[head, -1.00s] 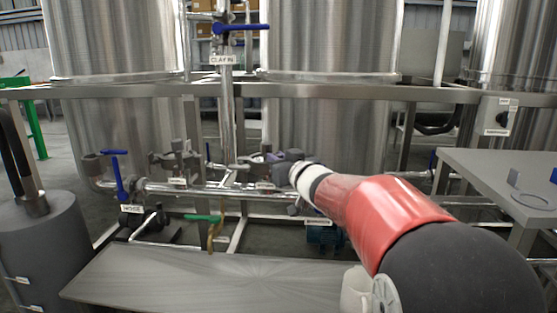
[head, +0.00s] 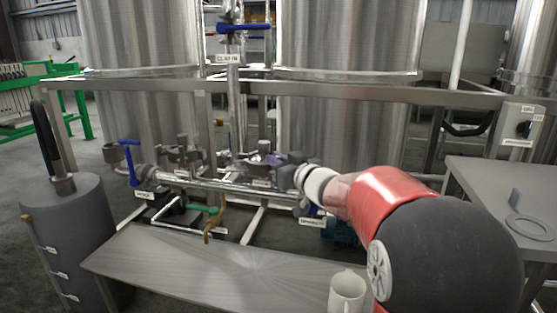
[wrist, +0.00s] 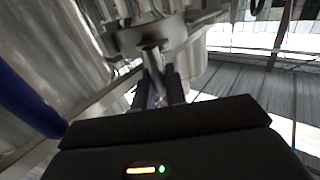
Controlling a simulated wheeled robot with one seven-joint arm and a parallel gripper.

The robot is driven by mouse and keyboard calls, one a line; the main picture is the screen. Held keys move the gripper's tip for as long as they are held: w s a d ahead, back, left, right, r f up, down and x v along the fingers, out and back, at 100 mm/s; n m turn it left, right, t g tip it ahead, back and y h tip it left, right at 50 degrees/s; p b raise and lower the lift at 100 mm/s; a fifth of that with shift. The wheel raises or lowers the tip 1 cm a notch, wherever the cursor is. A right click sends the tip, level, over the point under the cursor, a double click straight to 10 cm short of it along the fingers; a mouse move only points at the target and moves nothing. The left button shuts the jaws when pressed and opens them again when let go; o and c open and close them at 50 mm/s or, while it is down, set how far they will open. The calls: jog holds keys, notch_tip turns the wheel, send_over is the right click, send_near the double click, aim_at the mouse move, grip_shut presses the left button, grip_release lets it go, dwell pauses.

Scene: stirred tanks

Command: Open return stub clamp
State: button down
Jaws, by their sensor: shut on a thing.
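My gripper (head: 268,160) is at the pipework in front of the middle tank in the head view. In the wrist view, my two dark fingers (wrist: 159,90) are shut on a small metal part of the clamp (wrist: 152,56), which I take to be the return stub clamp. The clamp sits around a grey metal fitting just beyond the fingertips. In the head view the clamp (head: 245,162) is small and partly hidden by my gripper. I cannot tell whether the clamp is open or closed.
Another clamp-like fitting (head: 180,157) sits to the left on the pipe. Blue-handled valves stand at the left (head: 131,160) and above (head: 240,27). A steel bench (head: 190,268) lies in front. A grey table (head: 500,190) is at right, and a dark cylinder (head: 72,240) at left.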

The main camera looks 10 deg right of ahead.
jog(key=c, duration=1.5)
grip_release()
jog(key=shift+v, duration=3.95)
